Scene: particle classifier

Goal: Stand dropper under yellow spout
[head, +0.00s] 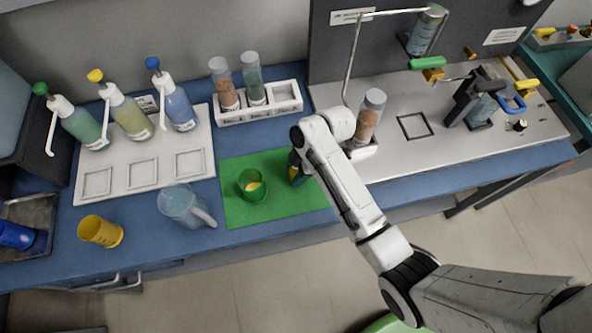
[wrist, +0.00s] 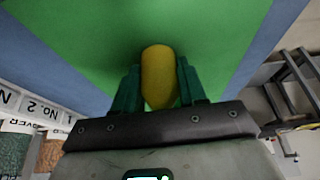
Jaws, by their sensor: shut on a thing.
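My gripper (head: 297,168) is low over the right part of the green mat, mostly hidden by my arm in the head view. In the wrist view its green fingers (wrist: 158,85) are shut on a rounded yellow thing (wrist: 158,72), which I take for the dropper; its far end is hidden. The yellow-topped pump bottle (head: 131,117) stands at the back left, between the green-topped and blue-topped ones. Its white spout (head: 106,122) bends down over the white tray (head: 118,190). The tray's middle square (head: 143,174) lies in front of this bottle.
A green cup (head: 253,185) with yellow inside stands on the green mat (head: 235,212), left of my gripper. A clear jug (head: 178,204) and a yellow cup (head: 100,231) stand farther left. A white rack (head: 233,119) holds two tubes behind. A grey station (head: 455,120) is at right.

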